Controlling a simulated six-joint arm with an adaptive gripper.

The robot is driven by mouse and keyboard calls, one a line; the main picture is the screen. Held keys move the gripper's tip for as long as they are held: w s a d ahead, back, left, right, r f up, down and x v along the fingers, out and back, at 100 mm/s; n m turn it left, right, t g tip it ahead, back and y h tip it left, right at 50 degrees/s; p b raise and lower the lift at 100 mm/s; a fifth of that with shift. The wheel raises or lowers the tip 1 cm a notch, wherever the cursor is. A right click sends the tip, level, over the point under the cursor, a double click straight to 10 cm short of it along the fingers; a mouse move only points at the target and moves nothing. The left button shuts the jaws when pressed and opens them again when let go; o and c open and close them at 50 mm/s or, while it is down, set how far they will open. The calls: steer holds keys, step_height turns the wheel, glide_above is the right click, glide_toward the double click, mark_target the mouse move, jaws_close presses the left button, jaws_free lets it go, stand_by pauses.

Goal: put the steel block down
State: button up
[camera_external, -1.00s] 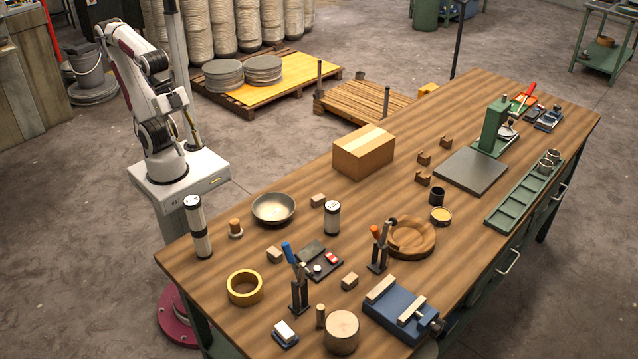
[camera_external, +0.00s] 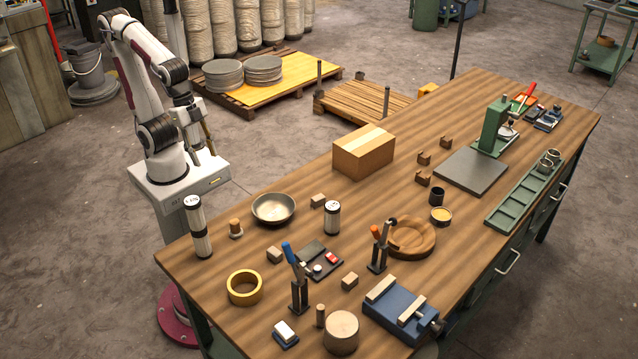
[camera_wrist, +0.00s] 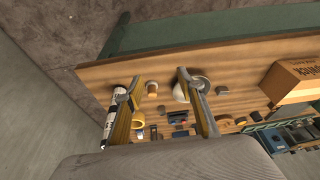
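My gripper (camera_wrist: 158,80) is open in the wrist view, with its two fingers spread and no block visible between them. In the external view my arm hangs over its own pedestal, left of the bench, and the fingertips are hard to make out. I cannot tell for sure which thing is the steel block. Small grey-brown blocks lie on the bench: one right of the bowl (camera_external: 318,201), one below the bowl (camera_external: 275,255), one near the front (camera_external: 350,281). A dark grey slab (camera_external: 311,249) lies by the black tray (camera_external: 328,268). My gripper is apart from all of these.
The wooden bench (camera_external: 460,235) holds a metal bowl (camera_external: 273,208), a tall black-and-white cylinder (camera_external: 199,228), a yellow ring (camera_external: 244,288), tool stands, a blue vise (camera_external: 400,312) and a cardboard box (camera_external: 363,153).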

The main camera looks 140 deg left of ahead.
steer(key=w+a+f+n+g+y, duration=0.1)
steer(key=w+a+f+n+g, duration=0.2)
steer(key=w+a, duration=0.55)
steer(key=n+y, duration=0.2)
steer(key=n, duration=0.4)
glide_toward(314, 200)
steer(key=s+f, duration=0.1)
steer(key=s+d+f, duration=0.1)
steer(key=s, duration=0.1)
steer(key=s+f, duration=0.1)
steer(key=s, duration=0.1)
steer(key=shift+d+f, duration=0.15)
steer(key=shift+d, duration=0.1)
steer(key=w+a+n, duration=0.2)
steer(key=shift+w, duration=0.4)
steer(key=shift+w+a+r+n+y, duration=0.25)
steer(key=shift+w+a+r+n, duration=0.25)
steer(key=shift+n, duration=0.55)
steer(key=shift+w+a+r+n+y, duration=0.3)
steer(key=shift+w+r+n, duration=0.3)
steer(key=shift+n, duration=0.45)
steer(key=shift+a+f, duration=0.1)
steer(key=shift+f, duration=0.05)
steer(key=shift+x, duration=1.2)
steer(key=shift+w, duration=0.1)
